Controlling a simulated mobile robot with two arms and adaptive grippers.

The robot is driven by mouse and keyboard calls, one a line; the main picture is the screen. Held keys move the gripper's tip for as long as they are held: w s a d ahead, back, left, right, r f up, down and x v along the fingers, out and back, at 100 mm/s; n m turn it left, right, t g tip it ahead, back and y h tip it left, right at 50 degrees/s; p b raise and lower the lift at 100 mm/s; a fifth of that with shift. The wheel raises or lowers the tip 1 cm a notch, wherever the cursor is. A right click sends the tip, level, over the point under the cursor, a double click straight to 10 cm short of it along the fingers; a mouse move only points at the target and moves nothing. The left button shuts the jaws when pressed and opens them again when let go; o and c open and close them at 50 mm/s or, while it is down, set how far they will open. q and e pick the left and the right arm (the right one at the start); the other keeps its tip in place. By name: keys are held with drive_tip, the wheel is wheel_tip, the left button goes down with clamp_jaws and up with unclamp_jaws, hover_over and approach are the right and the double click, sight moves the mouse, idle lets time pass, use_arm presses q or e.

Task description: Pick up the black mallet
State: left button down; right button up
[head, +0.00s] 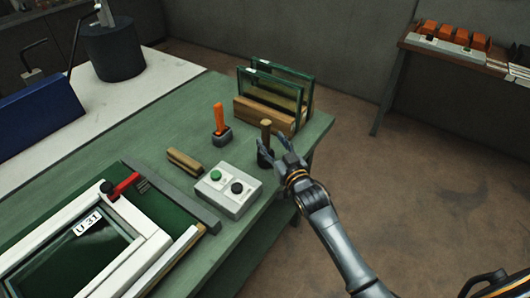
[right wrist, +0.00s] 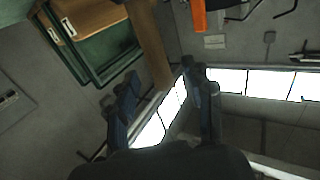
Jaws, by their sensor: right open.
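The black mallet stands upright on the green table, its wooden handle (head: 266,131) pointing up and its dark head low, partly hidden by my fingers. My right gripper (head: 277,152) is open at the mallet's right side, close to the handle. In the right wrist view, a brown wooden shaft (right wrist: 150,42), seemingly the handle, reaches toward the gap between the open fingers (right wrist: 162,88). Nothing is clamped. I cannot tell whether a finger touches the mallet. My left gripper is not in view.
A wooden rack (head: 262,115) with glass panes stands just behind the mallet. An orange-handled tool (head: 219,118) stands to its left. A button box (head: 228,190) and a wooden block (head: 185,162) are nearer. A framed panel (head: 85,245) lies at front left.

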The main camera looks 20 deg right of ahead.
sight(268, 134)
drive_tip(key=shift+w+r, duration=0.1)
drive_tip(key=shift+w, duration=0.15)
drive_tip(key=w+p, duration=0.1)
drive_tip(key=w, duration=0.3)
drive_tip(key=shift+w+a+r+p, duration=0.1)
drive_tip(key=shift+a+p, duration=0.05)
drive_tip(key=shift+p, duration=0.15)
drive_tip(key=shift+w, duration=0.25)
drive_tip(key=shift+c, duration=0.2)
clamp_jaws()
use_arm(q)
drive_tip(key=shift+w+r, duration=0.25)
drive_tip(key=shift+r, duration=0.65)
